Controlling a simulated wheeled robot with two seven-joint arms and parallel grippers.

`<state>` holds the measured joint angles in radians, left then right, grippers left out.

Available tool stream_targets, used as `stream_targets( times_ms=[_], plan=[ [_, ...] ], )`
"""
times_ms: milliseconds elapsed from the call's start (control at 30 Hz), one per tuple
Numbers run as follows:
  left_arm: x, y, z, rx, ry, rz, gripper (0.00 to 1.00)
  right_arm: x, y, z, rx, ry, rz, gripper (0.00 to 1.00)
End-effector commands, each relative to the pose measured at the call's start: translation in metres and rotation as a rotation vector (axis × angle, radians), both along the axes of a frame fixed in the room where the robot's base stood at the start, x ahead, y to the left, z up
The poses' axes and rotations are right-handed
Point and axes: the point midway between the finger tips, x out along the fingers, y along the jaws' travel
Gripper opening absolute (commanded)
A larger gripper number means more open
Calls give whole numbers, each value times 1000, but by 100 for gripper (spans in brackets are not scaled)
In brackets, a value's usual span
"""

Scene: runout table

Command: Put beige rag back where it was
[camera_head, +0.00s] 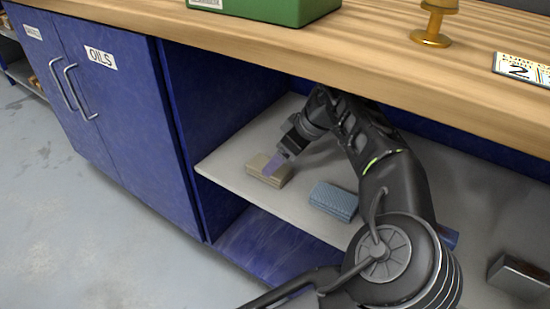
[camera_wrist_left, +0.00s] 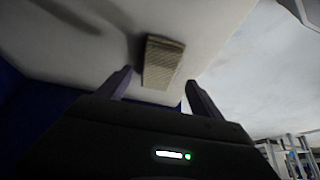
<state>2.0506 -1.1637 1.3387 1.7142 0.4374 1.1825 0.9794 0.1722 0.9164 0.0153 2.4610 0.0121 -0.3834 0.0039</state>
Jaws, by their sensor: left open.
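The beige rag (camera_head: 256,165), a folded block, lies on the grey shelf inside the open bay, near the shelf's front left part. My right gripper is not in view.
A blue folded rag (camera_head: 334,199) lies on the shelf (camera_head: 222,168) to the right of the beige one. A metal block (camera_head: 518,276) sits farther right. The wooden worktop (camera_head: 330,62) overhangs the bay. The blue cabinet (camera_head: 125,120) labelled OILS closes the left side.

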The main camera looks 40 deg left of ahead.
Motion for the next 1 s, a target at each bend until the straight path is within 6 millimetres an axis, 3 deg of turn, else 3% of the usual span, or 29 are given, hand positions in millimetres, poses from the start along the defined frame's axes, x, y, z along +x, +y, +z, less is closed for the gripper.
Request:
stream_targets(
  times_ms=[33,200,1000],
  plan=[
    [1,-4,12,0,-3,-3,77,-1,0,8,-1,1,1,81],
    [1,-13,25,2,-2,-2,77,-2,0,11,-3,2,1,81],
    [2,-14,26,3,-4,-2,77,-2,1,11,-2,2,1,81]
  ],
)
